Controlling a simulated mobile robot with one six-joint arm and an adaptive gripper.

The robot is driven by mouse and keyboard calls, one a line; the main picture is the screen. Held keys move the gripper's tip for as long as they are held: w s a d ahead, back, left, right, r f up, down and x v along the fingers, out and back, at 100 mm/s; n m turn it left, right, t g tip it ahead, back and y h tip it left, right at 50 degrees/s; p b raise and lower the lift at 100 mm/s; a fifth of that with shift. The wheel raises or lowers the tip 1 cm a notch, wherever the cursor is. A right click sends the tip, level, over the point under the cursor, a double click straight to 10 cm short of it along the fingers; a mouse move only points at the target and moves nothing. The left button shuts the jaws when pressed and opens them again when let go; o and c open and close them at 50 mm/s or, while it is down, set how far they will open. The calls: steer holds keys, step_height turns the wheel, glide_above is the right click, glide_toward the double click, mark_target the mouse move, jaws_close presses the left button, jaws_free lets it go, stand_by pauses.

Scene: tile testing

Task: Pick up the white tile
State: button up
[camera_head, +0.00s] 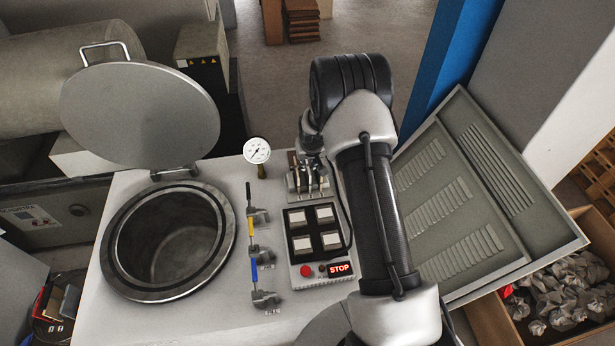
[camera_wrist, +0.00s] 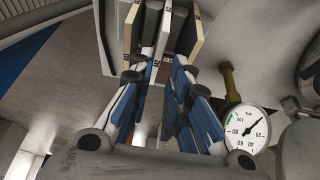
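Several thin tiles stand on edge in a rack (camera_head: 307,188) on the machine top, just left of my arm. My gripper (camera_wrist: 163,60) has blue-padded fingers, open and apart, pointing at the middle of the row. I see no tile clamped.
A pressure gauge (camera_head: 257,151) stands close left of the rack; it also shows in the wrist view (camera_wrist: 247,128). A control box (camera_head: 320,242) with a STOP sign, lever valves (camera_head: 259,252) and an open round vessel (camera_head: 170,243) are nearby. A grey louvred panel (camera_head: 545,235) leans right.

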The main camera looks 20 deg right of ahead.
mark_target(308, 167)
steer(key=x, duration=0.3)
steer(key=shift+b, duration=0.3)
steer(key=x, duration=0.1)
steer(key=b+x, duration=0.1)
steer(key=x, duration=0.2)
steer(key=shift+s+d+f+b, duration=0.15)
steer(key=shift+s+f+b, duration=0.1)
steer(key=shift+b, duration=0.1)
steer(key=shift+w+f, duration=0.3)
steer(key=shift+f, duration=0.15)
steer(key=shift+c, duration=0.2)
jaws_close()
